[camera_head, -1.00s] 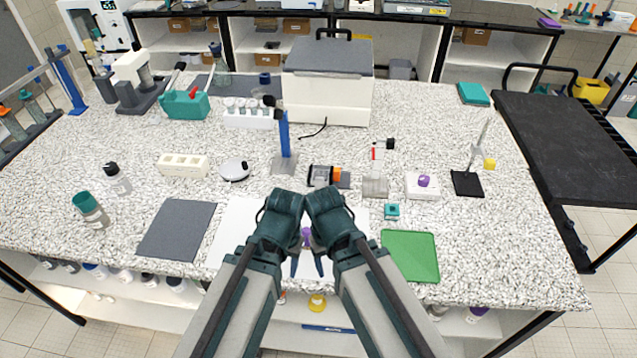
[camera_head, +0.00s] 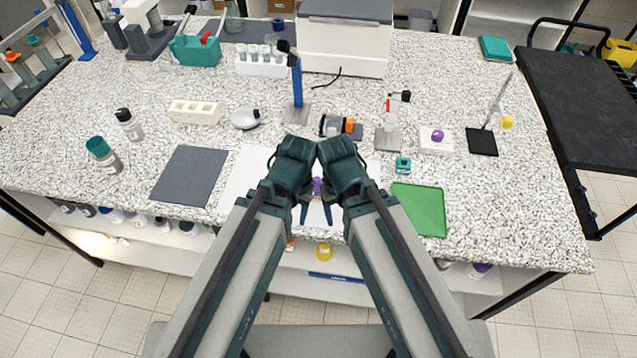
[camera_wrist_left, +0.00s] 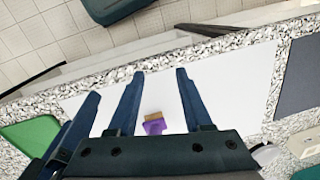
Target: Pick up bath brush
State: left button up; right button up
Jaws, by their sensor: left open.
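A small purple item with a tan block at one end (camera_wrist_left: 154,125), perhaps the bath brush, lies on the white sheet (camera_wrist_left: 225,80). In the head view only a bit of purple (camera_head: 317,186) shows between my wrists. My left gripper (camera_wrist_left: 160,72) is open, with the purple item seen between its fingers in the left wrist view; it appears empty. In the head view my left gripper (camera_head: 304,212) points down near the front table edge. My right gripper (camera_head: 328,212) is close beside it; its jaw opening cannot be made out.
A dark grey mat (camera_head: 188,175) lies left of the sheet and a green tray (camera_head: 420,209) right of it. Behind stand a blue-posted stand (camera_head: 297,90), an orange-and-black device (camera_head: 341,127) and a small clamp stand (camera_head: 388,138). Bottles (camera_head: 103,155) stand at left.

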dwell(0.4)
pick_arm(q)
jog(key=shift+o, duration=1.4)
jog(key=shift+w+r, duration=0.15)
jog(key=shift+r, duration=0.05)
notch_tip(320, 180, up, 11)
jog(key=n+h+p, duration=0.1)
jog(key=n+p, duration=1)
jog(key=n, duration=0.9)
send_over(316, 177)
jog(key=shift+f, duration=0.1)
jog(key=shift+f, duration=0.1)
notch_tip(316, 177, down, 9)
jog(key=b, duration=0.8)
jog(key=shift+r, duration=0.2)
